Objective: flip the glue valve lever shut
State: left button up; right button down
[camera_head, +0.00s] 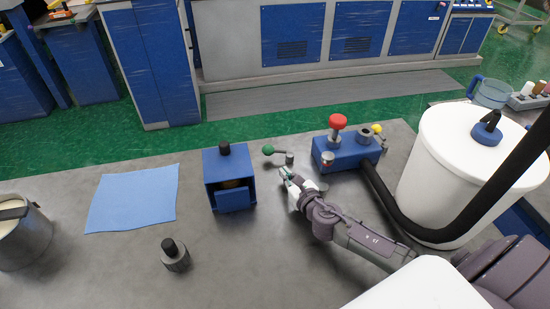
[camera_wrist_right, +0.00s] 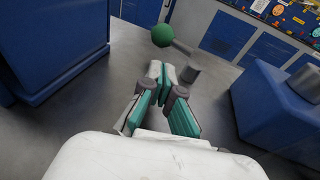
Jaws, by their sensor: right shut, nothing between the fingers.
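The valve lever has a green ball knob (camera_head: 268,150) on a short grey rod beside a small grey post (camera_head: 290,158). It sits between two blue units on the grey table. In the right wrist view the green knob (camera_wrist_right: 162,35) is beyond my fingertips, and the grey post (camera_wrist_right: 191,73) is just to their right. My right gripper (camera_head: 285,172) is shut and empty, just on the near side of the lever; its closed fingers (camera_wrist_right: 159,75) also show in the wrist view. I cannot tell whether they touch the post. My left gripper is not in view.
A blue box (camera_head: 230,178) with a black knob stands left of the lever. A blue unit (camera_head: 345,152) with a red button and black hose stands right. A white drum (camera_head: 455,170) is farther right.

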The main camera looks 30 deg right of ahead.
aim_at(271, 154)
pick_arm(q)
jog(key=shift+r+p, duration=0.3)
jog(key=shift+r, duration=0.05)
pick_arm(e)
jog(key=w, duration=0.7)
jog(key=shift+w, duration=0.15)
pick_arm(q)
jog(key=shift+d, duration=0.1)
pick_arm(e)
jog(key=shift+w+a+h, duration=0.1)
jog(key=shift+h, duration=0.2)
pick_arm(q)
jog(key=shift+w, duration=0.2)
pick_arm(e)
jog(key=shift+m+h, duration=0.3)
jog(key=shift+m, duration=0.1)
